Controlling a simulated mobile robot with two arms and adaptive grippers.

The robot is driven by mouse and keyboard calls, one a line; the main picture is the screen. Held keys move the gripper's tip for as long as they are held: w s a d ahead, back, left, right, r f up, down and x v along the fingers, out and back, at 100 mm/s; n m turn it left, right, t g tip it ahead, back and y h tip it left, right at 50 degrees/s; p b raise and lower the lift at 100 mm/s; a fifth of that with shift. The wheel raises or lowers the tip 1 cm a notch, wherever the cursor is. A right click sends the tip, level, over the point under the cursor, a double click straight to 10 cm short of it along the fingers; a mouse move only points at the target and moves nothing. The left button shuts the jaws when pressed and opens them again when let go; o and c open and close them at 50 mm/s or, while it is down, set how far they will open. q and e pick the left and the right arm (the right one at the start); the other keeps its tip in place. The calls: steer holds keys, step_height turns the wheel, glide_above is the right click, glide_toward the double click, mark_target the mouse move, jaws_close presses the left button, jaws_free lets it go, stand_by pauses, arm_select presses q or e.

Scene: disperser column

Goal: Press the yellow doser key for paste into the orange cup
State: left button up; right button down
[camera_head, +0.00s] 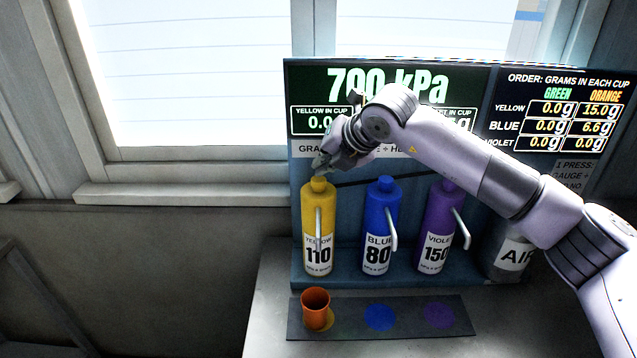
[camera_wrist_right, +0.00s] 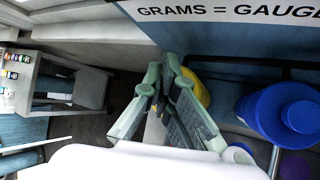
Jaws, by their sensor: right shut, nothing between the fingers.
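The yellow doser bottle (camera_head: 318,215) stands at the left of the column, labelled YELLOW 110, with a yellow key (camera_head: 319,184) on top and a spout in front. The orange cup (camera_head: 315,303) stands upright below it, on the yellow spot of the dark strip. My right gripper (camera_head: 321,168) is shut and empty, with its tips just over the yellow key; I cannot tell whether they touch. In the right wrist view the shut fingers (camera_wrist_right: 165,70) partly cover the yellow doser (camera_wrist_right: 196,90). My left gripper is not in view.
The blue doser (camera_head: 379,220) and violet doser (camera_head: 437,215) stand to the right, with an AIR tank (camera_head: 513,255) beyond. The dark strip (camera_head: 350,318) has free blue and violet spots. The panel reads 700 kPa; my right arm hides part of it. The order board (camera_head: 560,110) lists 15.0 g yellow for orange.

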mark_target(322, 178)
steer(key=shift+f+b, duration=0.75)
steer(key=shift+b, duration=0.05)
stand_by(1.0)
stand_by(0.4)
steer(key=shift+r, duration=1.1)
steer(key=shift+p, duration=0.3)
steer(key=shift+r+p, duration=0.85)
steer(key=shift+r, duration=1.7)
steer(key=shift+f, duration=0.15)
